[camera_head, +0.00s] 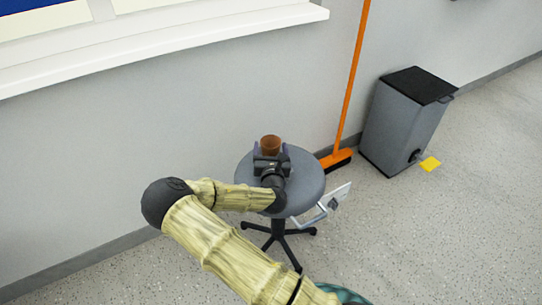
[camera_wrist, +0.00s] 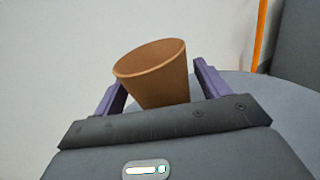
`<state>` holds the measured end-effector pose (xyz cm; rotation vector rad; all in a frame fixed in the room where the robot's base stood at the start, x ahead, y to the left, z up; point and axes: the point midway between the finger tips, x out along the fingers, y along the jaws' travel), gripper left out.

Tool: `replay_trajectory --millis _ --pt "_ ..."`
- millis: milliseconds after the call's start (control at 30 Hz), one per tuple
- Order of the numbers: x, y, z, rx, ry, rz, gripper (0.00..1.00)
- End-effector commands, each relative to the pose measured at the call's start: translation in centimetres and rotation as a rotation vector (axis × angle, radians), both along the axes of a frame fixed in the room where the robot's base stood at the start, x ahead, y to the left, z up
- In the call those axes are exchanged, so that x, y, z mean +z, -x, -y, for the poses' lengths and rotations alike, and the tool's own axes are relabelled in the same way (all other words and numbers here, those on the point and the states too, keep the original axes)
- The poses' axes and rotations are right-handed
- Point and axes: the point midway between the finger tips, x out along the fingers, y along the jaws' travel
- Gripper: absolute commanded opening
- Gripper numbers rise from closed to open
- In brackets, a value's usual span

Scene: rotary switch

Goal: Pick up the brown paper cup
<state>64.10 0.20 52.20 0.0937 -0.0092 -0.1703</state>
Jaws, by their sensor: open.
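The brown paper cup (camera_head: 270,143) is on the round grey stool (camera_head: 309,181) by the wall. In the wrist view the cup (camera_wrist: 160,77) looks tilted in the picture, with its mouth up, between my gripper's two purple fingers. My gripper (camera_head: 270,150) is over the stool seat, open, with one finger on each side of the cup. In the wrist view my gripper (camera_wrist: 158,85) shows a gap at the right finger; the left finger is close to the cup, and I cannot tell whether it touches. The cup's base is hidden behind the gripper body.
An orange broom (camera_head: 351,85) leans on the wall just right of the stool. A grey pedal bin (camera_head: 404,122) stands further right, with a yellow patch (camera_head: 429,163) on the floor beside it. A white window sill (camera_head: 170,38) juts out at upper left. Floor at lower right is clear.

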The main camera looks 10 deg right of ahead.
Motion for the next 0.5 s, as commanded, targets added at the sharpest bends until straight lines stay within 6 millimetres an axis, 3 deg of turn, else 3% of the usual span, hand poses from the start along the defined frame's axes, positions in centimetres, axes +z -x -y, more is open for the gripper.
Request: replay_trajectory --millis 133,500 --pt "-0.14 -1.4 0.22 0.001 0.001 0.0 0.75" --pt "-0.01 -1.46 0.28 0.0 0.002 -0.001 0.75"
